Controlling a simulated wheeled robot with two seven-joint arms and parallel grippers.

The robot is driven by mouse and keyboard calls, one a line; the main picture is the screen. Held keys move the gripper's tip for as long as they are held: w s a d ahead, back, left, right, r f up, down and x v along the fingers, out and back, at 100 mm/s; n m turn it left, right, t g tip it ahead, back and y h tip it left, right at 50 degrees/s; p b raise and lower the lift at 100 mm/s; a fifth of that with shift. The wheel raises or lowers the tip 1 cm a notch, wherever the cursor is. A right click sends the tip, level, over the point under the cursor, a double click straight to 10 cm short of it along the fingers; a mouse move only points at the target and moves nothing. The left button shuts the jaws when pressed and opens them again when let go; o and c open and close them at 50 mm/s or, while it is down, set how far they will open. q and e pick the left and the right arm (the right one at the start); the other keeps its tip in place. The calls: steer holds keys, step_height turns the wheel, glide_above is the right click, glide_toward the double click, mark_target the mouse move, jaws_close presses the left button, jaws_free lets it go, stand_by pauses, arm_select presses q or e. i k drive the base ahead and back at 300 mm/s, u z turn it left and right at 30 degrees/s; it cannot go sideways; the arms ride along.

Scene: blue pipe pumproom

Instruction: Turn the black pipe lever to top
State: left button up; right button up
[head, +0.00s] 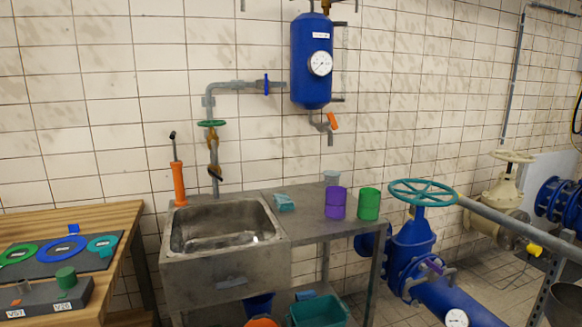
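No lever shows as plainly black. A small dark piece (216,172) sits on the vertical grey pipe (214,187) above the sink, below a brown part (213,142). I cannot tell whether it is the black pipe lever or which way it points. A green handwheel (211,123) is higher on this pipe. Other handles are a blue one (266,84) on the horizontal pipe and an orange one (333,121) under the blue tank (311,72). Neither of my grippers shows.
A metal sink (225,272) and counter stand against the tiled wall. An orange cylinder with a dark top (179,183) stands at the sink's back left. Purple (335,203) and green (368,204) cups are on the counter. A wooden table (128,215) is left; a blue valve (411,245) is right.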

mark_target(215, 173)
steer(key=z, duration=0.05)
steer(key=i, duration=1.15)
steer(key=u, duration=0.5)
